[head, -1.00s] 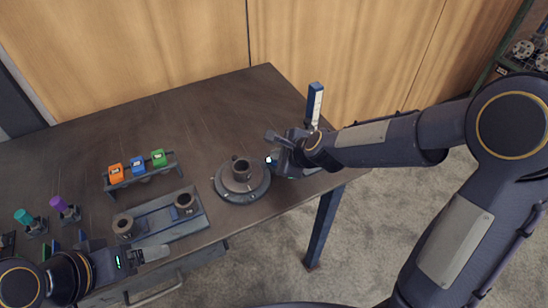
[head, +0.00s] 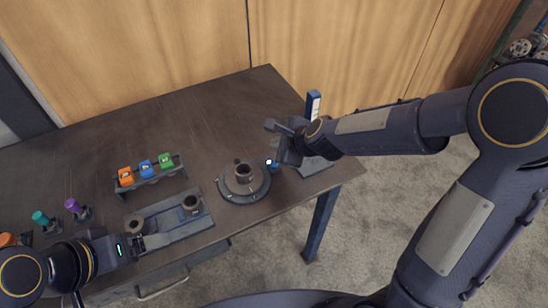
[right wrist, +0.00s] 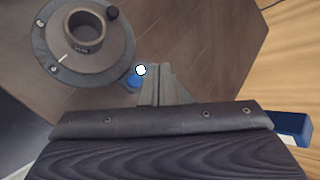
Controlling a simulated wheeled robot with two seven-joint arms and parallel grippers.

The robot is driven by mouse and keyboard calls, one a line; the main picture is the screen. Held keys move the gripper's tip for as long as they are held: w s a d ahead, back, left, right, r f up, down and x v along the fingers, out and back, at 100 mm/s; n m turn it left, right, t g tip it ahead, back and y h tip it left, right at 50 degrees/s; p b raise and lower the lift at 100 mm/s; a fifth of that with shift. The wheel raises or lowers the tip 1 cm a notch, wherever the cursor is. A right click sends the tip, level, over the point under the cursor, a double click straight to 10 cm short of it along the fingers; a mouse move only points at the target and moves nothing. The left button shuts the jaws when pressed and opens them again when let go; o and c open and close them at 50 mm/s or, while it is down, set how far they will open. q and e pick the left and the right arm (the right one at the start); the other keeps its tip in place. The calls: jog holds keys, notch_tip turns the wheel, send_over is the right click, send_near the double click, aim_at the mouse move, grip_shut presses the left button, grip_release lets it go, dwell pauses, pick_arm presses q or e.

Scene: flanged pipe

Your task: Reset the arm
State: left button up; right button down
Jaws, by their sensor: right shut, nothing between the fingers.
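My right gripper (head: 270,125) is shut and empty above the table, to the right of the flanged pipe (head: 243,174). In the right wrist view its closed fingers (right wrist: 165,82) stand apart from the pipe flange (right wrist: 85,68). The flange is a dark round disc with bolts and a short upright pipe stub. My left gripper (head: 155,241) is at the lower left, by the front of the grey fixture plate (head: 170,221). I cannot tell whether its jaws are open or whether it touches the plate.
The brown table (head: 200,125) is clear at the back. A rack (head: 150,180) holds orange, blue and green blocks. Teal (head: 40,217) and purple (head: 72,205) capped pieces stand left. A blue upright post (head: 313,103) and a small blue part with a white spot (head: 269,162) are near my right gripper.

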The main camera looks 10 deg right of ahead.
dwell(0.3)
jog(key=s+d+r+n+y, duration=0.1)
jog(key=s+d+r+n, duration=0.3)
jog(key=s+n, duration=0.15)
jog(key=s+d+r+n, duration=0.3)
jog(key=s+r+n, duration=0.15)
jog(key=s, duration=0.25)
jog(key=s+d+f+n+g+h, duration=0.1)
jog(key=s+d+n, duration=0.1)
jog(key=s+n, duration=0.2)
jog(key=s+d+f+n+g+h, duration=0.1)
jog(key=s+d+n, duration=0.2)
jog(key=s, duration=0.7)
jog(key=shift+n, duration=1.1)
jog(key=c, duration=2.1)
grip_release()
